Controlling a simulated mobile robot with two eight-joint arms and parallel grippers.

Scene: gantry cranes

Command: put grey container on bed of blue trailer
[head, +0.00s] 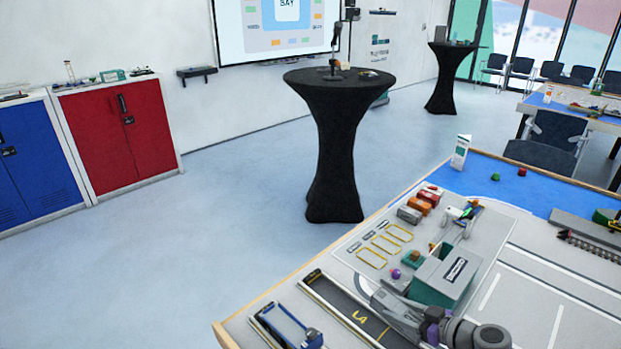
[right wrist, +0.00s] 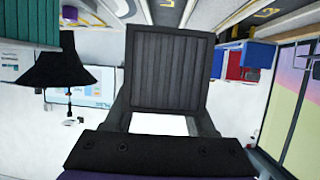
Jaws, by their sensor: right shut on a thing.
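My right gripper (head: 388,306) reaches in over the lower middle of the table, seen from behind. In the right wrist view its fingers (right wrist: 165,108) are shut on a dark grey ribbed container (right wrist: 168,72), whose ribbed face fills the middle. My left gripper is not in view.
A light grey board (head: 345,248) carries yellow outlines and small red, orange and grey blocks. A dark lane marked L4 (head: 345,308) lies between gripper and trailer. A white carton (head: 461,152) stands farther back.

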